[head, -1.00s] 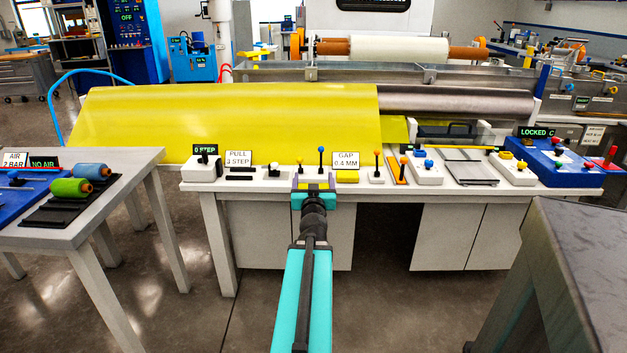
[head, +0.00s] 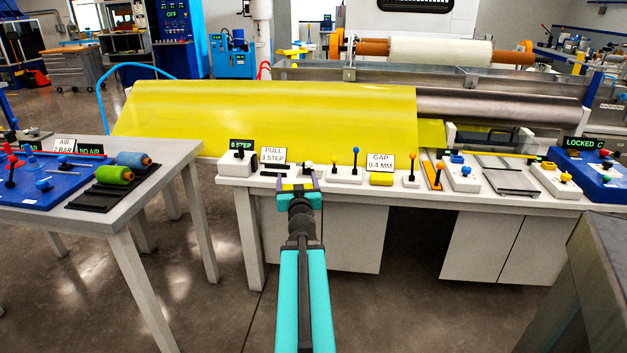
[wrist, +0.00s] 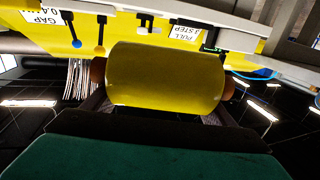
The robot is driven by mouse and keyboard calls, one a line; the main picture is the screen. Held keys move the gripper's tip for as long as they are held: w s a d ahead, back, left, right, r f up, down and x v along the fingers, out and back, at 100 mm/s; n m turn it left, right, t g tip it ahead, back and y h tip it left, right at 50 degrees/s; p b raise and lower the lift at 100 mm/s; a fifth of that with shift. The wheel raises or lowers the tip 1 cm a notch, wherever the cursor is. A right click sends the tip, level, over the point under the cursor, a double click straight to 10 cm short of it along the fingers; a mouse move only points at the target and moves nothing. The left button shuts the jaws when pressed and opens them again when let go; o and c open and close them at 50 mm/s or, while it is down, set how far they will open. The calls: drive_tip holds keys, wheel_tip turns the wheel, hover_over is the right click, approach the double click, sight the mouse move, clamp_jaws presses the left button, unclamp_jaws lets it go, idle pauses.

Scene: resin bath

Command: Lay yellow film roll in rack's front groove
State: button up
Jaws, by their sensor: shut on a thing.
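My gripper (head: 298,187) is in front of the long bench's front edge, shut on the yellow film roll (wrist: 165,78). In the wrist view the roll lies across the jaws, with brown core ends showing on both sides. In the head view only a small bit of yellow shows at the jaws. The black rack (head: 82,205) lies on the left table, well left of my gripper. It holds a green roll (head: 114,175) and a blue roll (head: 134,160) toward its back. Its nearer part is bare; the grooves are too small to make out.
The left table (head: 150,185) also carries a blue board (head: 50,190) with small fittings. The long bench (head: 340,192) holds levers, signs and a wide yellow film sheet (head: 270,115). A grey surface (head: 600,270) is at lower right. Open floor lies between the left table and bench.

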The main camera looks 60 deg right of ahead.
drive_tip(key=w+a+r+n+t+y, duration=0.1)
drive_tip(key=w+a+n+t+y, duration=0.5)
drive_tip(key=w+a, duration=0.95)
drive_tip(key=w+a+r+n+t+y, duration=0.2)
drive_tip(key=w+a+n+y, duration=0.35)
drive_tip(key=w+a, duration=1)
drive_tip(key=s+a+f+n+g+y, duration=0.2)
drive_tip(key=a+n+y, duration=0.3)
drive_tip(key=a+y, duration=1)
drive_tip(key=s+a+f+n+g+y, duration=0.1)
drive_tip(key=s+a+n+g, duration=0.1)
drive_tip(key=a, duration=0.5)
drive_tip(key=s+a+f+n+g+y, duration=0.1)
drive_tip(key=s+a+n+g+y, duration=0.1)
drive_tip(key=s+a, duration=0.3)
drive_tip(key=shift+a+f+n+g, duration=0.25)
drive_tip(key=shift+a+n+g, duration=0.55)
drive_tip(key=shift+a+n, duration=0.05)
